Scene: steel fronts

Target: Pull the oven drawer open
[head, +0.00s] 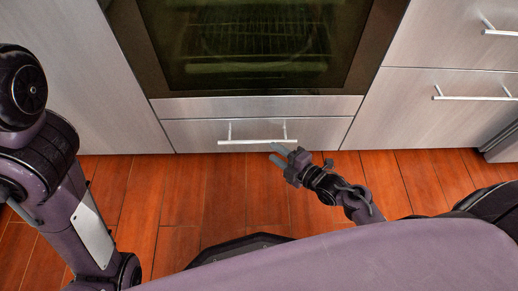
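The oven drawer (190,134) is the low steel front under the oven door, and it looks shut, flush with the fronts beside it. Its bar handle (245,142) runs level across the middle of the drawer front. My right gripper (276,154) is just in front of the handle's right part, fingers pointing up and left towards it. Its two grey fingers are apart with nothing seen between them. I cannot tell whether a finger touches the bar. My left arm hangs at the left; only a grey sliver, perhaps a fingertip, shows behind it.
The dark glass oven door (255,70) is above the drawer, with a narrow steel strip (255,106) between. Steel cabinet drawers (425,110) with bar handles stand at the right, and a plain steel panel (75,75) at the left. The wooden floor (215,190) before the drawer is clear.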

